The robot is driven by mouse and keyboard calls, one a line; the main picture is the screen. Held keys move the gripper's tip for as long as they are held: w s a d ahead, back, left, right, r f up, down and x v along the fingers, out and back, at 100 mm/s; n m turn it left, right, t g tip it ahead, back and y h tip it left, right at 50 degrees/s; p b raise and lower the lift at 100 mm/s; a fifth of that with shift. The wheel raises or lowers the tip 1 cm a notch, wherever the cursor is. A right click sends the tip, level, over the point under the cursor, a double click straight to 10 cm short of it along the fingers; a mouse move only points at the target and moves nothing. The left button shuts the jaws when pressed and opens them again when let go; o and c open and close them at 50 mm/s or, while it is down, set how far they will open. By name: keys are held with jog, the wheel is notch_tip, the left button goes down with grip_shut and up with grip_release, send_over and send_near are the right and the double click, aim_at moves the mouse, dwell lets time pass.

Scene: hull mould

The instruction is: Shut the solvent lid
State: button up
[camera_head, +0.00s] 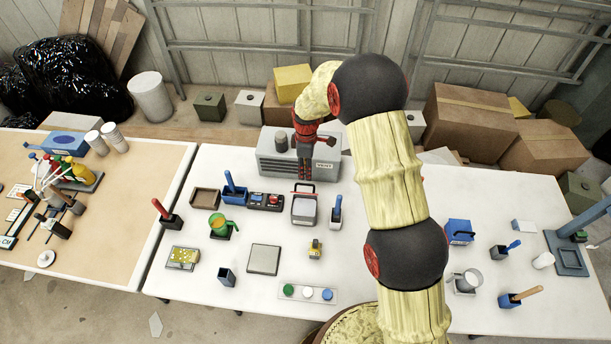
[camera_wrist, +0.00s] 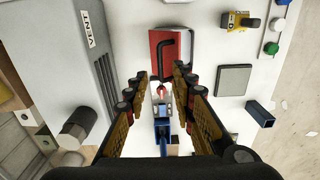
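The solvent tin is a pale box (camera_head: 304,211) with a greyish opening, at the middle of the white table. Its red lid (camera_wrist: 158,62) with a black bar handle (camera_wrist: 163,43) shows in the wrist view; it appears raised along the tin's back edge. In the head view only a thin red edge and the handle show above the tin. My gripper (camera_head: 304,176) points down behind the tin, in front of the vent box. In the wrist view its fingers (camera_wrist: 161,72) are spread with nothing between them, short of the lid.
The grey vent box (camera_head: 283,163) stands close behind my gripper. A blue and black switch unit (camera_head: 265,201) is left of the tin, and a blue-handled brush holder (camera_head: 336,212) is right of it. A grey square plate (camera_head: 264,259) and a yellow device (camera_head: 315,249) are in front.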

notch_tip(320, 180, down, 7)
jog(key=shift+r, duration=0.15)
jog(key=shift+s, duration=0.1)
jog(key=shift+c, duration=0.8)
jog(key=c, duration=0.4)
grip_shut()
